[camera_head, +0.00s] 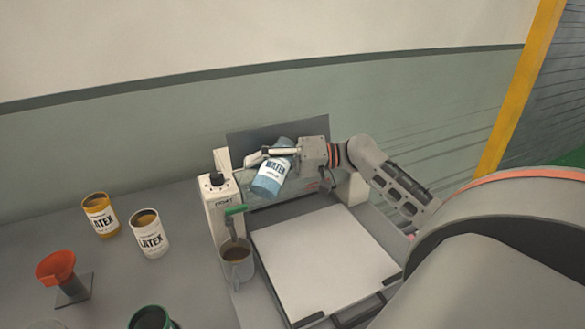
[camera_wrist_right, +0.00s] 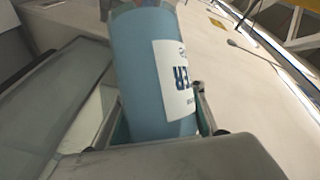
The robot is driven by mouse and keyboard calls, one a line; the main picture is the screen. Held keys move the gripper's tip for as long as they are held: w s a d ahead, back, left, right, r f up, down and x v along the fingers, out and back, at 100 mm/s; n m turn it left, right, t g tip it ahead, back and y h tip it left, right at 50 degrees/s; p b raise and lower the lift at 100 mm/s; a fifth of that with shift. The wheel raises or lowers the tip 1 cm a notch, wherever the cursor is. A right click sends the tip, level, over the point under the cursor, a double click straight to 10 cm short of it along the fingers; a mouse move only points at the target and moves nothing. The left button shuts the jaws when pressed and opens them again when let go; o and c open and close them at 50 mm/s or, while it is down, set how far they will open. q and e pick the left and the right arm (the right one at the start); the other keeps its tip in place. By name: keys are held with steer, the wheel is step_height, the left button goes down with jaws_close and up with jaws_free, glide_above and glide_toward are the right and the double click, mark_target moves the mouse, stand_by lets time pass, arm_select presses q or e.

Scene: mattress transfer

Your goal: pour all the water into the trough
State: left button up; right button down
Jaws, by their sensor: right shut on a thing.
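My right gripper (camera_head: 268,154) is shut around a blue container with a white WATER label (camera_head: 275,168). It holds the container tilted, its upper end leaning right and back, above the rear of a machine with a white bed (camera_head: 320,255). The container fills the middle of the right wrist view (camera_wrist_right: 150,75) between the fingers. I see no stream of water, and its contents are hidden. The trough seems to be the part between the machine's two posts, mostly hidden by the container and gripper; I cannot make it out clearly. My left gripper is not in view.
A grey panel (camera_head: 250,133) stands behind the machine. Yellow (camera_head: 101,214) and white (camera_head: 150,233) LATEX cans, a red funnel (camera_head: 57,268) and a green-rimmed can (camera_head: 150,318) stand left.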

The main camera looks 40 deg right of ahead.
steer(key=shift+r+m+t+y+p, duration=0.35)
steer(key=shift+m+p, duration=0.25)
steer(key=shift+m, duration=0.3)
stand_by(1.1)
steer(key=shift+w+d+r+m+t+y+b, duration=0.25)
steer(key=shift+w+d+r+m+t+b, duration=0.1)
steer(key=shift+d+r+m+b, duration=0.35)
stand_by(1.8)
steer(key=shift+d+r+m+t+y+b, duration=0.15)
steer(key=shift+r+m+t+b, duration=0.25)
steer(key=shift+m, duration=0.3)
steer(key=shift+d+r+m+t+y+b, duration=0.1)
steer(key=shift+r+m+t+y+b, duration=0.1)
steer(key=shift+r+m, duration=0.4)
stand_by(2.2)
